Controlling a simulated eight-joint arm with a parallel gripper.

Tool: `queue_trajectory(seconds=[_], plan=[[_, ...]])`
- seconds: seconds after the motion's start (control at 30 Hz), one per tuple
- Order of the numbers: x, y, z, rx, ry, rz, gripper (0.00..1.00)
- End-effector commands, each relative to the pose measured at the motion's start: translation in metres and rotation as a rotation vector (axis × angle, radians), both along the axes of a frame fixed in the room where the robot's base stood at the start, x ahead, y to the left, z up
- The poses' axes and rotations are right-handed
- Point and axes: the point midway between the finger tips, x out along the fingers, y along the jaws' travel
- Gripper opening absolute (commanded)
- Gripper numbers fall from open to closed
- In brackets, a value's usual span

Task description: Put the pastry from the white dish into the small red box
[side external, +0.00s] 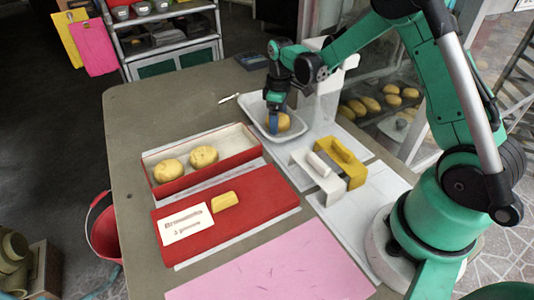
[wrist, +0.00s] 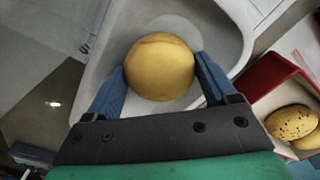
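A golden round pastry (side external: 279,122) is at the white dish (side external: 254,105), at the back right of the table. In the wrist view the pastry (wrist: 160,68) sits between my two blue fingertips, over the grey inside of the dish (wrist: 100,72). My gripper (side external: 274,120) points down at it, one finger on each side. Both fingertips meet the pastry's outline, but I cannot tell whether they press on it. The open red box (side external: 168,189), with two speckled pastries (side external: 187,164) inside, is left of the dish. Its corner (wrist: 262,82) shows at right in the wrist view.
A flat red lid or box (side external: 250,218) with a white label lies in front of the open box. White and yellow handled pieces (side external: 345,160) stand right of it. A pink sheet (side external: 280,265) covers the front. Bare table lies at the back left.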

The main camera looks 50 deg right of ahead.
Motion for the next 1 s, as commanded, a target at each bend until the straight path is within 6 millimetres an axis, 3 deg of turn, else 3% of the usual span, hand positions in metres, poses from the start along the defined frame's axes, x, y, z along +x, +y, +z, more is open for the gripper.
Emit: queue_trajectory(seconds=[0.33, 0.53, 0.67, 1.0], plan=[[0.0, 0.0, 0.002, 0.0, 0.0, 0.0, 0.26], [0.0, 0.0, 0.02, 0.0, 0.0, 0.0, 0.26], [0.0, 0.0, 0.047, 0.0, 0.0, 0.0, 0.26], [0.0, 0.0, 0.139, 0.0, 0.001, 0.0, 0.26]])
